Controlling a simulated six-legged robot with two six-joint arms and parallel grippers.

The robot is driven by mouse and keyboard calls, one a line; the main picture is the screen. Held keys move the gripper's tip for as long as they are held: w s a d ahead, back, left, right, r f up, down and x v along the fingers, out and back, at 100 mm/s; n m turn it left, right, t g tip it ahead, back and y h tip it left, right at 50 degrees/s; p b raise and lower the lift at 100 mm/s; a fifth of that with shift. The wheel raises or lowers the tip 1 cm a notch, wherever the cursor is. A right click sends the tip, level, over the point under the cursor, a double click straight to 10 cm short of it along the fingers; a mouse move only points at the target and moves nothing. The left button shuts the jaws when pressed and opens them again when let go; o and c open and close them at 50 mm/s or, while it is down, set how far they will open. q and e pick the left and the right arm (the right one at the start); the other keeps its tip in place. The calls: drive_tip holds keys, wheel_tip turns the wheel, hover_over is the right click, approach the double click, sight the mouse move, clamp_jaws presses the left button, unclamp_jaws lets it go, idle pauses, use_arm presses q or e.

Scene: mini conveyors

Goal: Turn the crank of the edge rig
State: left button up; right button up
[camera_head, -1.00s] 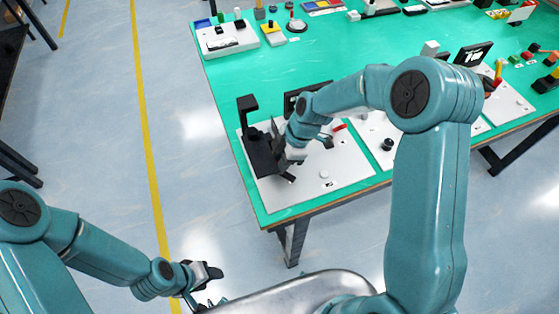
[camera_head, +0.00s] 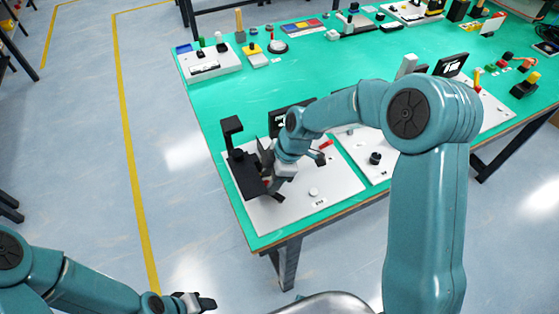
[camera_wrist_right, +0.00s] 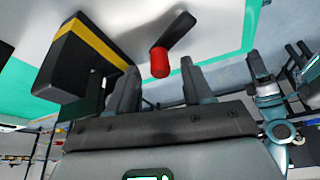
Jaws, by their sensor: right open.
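The edge rig is a white plate (camera_head: 318,203) at the near left corner of the green table, with a black upright bracket (camera_head: 235,155) on its left side. My right gripper (camera_head: 270,172) is at the rig, beside the black bracket. The right wrist view shows the crank: a dark arm (camera_wrist_right: 180,32) with a red handle (camera_wrist_right: 160,62). The open right fingers (camera_wrist_right: 157,85) lie on either side of the red handle, with visible gaps; contact cannot be told. In the head view the gripper hides the crank. My left gripper (camera_head: 193,302) is low, away from the table.
In the right wrist view a black block with a yellow stripe (camera_wrist_right: 82,52) stands close to one finger. Another white plate with a black knob (camera_head: 375,158) lies right of the rig. More devices stand along the table's far side. The floor left of the table is clear.

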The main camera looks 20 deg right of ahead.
drive_tip(key=b+v, duration=0.1)
drive_tip(key=v, duration=1.4)
drive_tip(key=shift+s, duration=0.15)
